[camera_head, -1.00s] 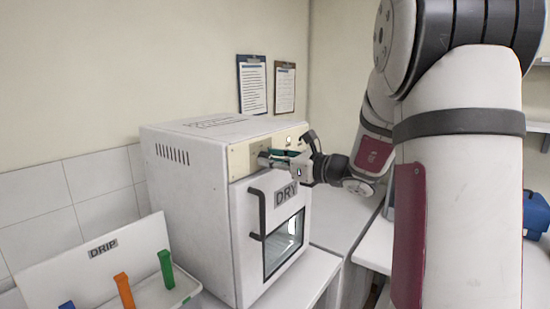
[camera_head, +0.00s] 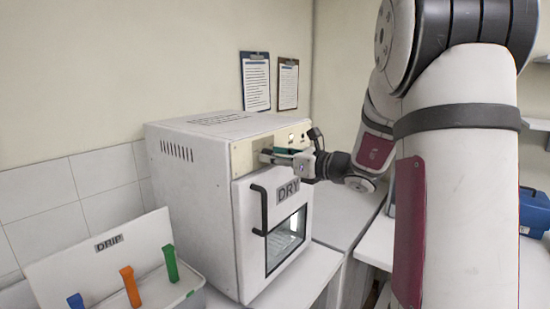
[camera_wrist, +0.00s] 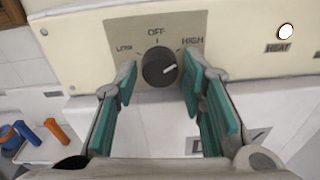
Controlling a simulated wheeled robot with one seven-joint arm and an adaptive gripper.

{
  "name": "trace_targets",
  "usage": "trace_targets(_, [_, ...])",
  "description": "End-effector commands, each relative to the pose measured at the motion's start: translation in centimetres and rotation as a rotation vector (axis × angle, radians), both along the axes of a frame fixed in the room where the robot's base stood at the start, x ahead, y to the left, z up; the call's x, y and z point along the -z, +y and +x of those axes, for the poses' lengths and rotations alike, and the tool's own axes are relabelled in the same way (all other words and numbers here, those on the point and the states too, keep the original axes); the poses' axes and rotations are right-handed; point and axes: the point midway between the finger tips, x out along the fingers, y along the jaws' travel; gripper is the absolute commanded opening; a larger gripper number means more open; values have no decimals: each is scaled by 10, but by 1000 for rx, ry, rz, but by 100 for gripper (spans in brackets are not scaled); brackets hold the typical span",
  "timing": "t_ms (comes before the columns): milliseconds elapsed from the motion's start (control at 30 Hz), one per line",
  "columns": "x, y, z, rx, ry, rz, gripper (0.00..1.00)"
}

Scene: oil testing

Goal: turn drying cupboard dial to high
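The drying cupboard (camera_head: 195,205) is a white box with a door marked DRY and a beige control panel (camera_wrist: 75,50) along its top front. In the wrist view, its round black dial (camera_wrist: 153,72) sits below the labels LOW, OFF and HIGH. The dial's white mark points right and slightly up, on the HIGH side, a little below the HIGH tick. My gripper (camera_wrist: 159,66) is open, with one green-padded finger on each side of the dial and a visible gap to it. In the head view, my gripper (camera_head: 270,155) is at the panel and hides the dial.
A round white light (camera_wrist: 286,31) and a HEAT label (camera_wrist: 278,48) are right of the dial. The door handle (camera_head: 263,210) projects below the panel. A DRIP tray (camera_head: 85,267) with coloured pieces stands at left. A blue box (camera_head: 535,215) is at far right.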

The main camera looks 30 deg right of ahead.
Motion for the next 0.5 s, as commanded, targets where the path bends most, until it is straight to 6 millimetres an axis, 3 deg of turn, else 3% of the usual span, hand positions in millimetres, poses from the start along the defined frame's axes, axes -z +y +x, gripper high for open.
trace_targets(267, [-1, -1, -3, 1, -2, -1, 37])
trace_targets(500, [-4, -13, -38, 5, -1, -2, 37])
